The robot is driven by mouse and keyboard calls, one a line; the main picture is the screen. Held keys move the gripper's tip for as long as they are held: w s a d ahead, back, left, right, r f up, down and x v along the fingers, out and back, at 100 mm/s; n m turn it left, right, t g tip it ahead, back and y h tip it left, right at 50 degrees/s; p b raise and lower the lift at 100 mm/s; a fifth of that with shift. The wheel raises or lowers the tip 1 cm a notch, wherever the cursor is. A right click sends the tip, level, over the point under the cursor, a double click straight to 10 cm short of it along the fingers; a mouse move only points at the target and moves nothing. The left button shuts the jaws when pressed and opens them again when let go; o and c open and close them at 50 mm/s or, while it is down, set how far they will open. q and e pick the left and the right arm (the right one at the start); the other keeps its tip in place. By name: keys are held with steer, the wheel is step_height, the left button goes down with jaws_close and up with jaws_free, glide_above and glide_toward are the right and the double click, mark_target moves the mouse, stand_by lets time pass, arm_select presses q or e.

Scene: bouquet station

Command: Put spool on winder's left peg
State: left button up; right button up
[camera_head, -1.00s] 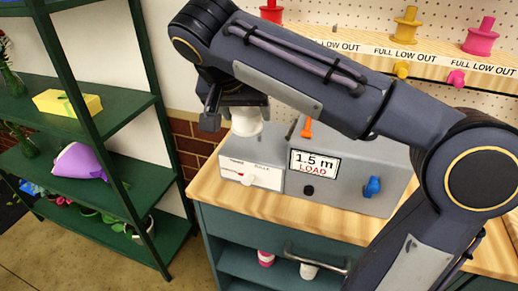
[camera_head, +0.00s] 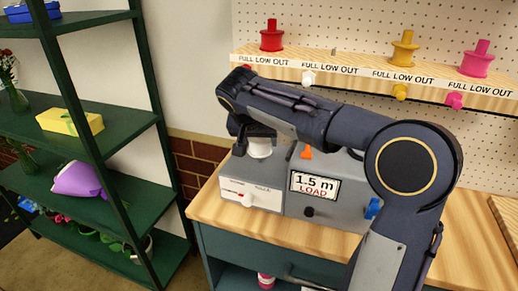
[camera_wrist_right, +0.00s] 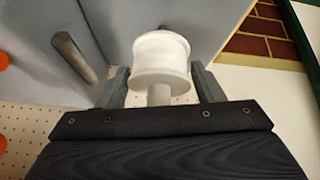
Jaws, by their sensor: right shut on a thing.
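The white spool (camera_head: 260,148) is at the left part of the grey winder (camera_head: 330,205), above its lower white-fronted section. My right gripper (camera_head: 258,131) is shut on the spool's narrow stem from above. In the right wrist view the spool (camera_wrist_right: 161,55) stands out between the fingers (camera_wrist_right: 160,90), its wide body beyond the tips. A bare grey peg (camera_wrist_right: 75,58) of the winder shows beside the spool there. My left gripper is out of view.
The winder has a "1.5 m LOAD" display (camera_head: 315,186), an orange part (camera_head: 306,153) and a blue knob (camera_head: 373,208). Behind is a rack (camera_head: 350,75) with red, yellow and pink spools. Green shelves (camera_head: 110,125) stand left. The wooden bench top (camera_head: 215,212) is clear in front.

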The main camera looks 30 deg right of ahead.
mark_target(259, 163)
steer(key=shift+f, duration=1.6)
steer(key=shift+f, duration=0.1)
steer(key=o, duration=1.1)
steer(key=shift+b, duration=0.3)
steer(key=shift+r+p, duration=0.25)
steer(key=shift+p, duration=0.05)
steer(key=shift+a+r, duration=0.15)
steer(key=shift+r, duration=0.15)
steer(key=v, duration=1.1)
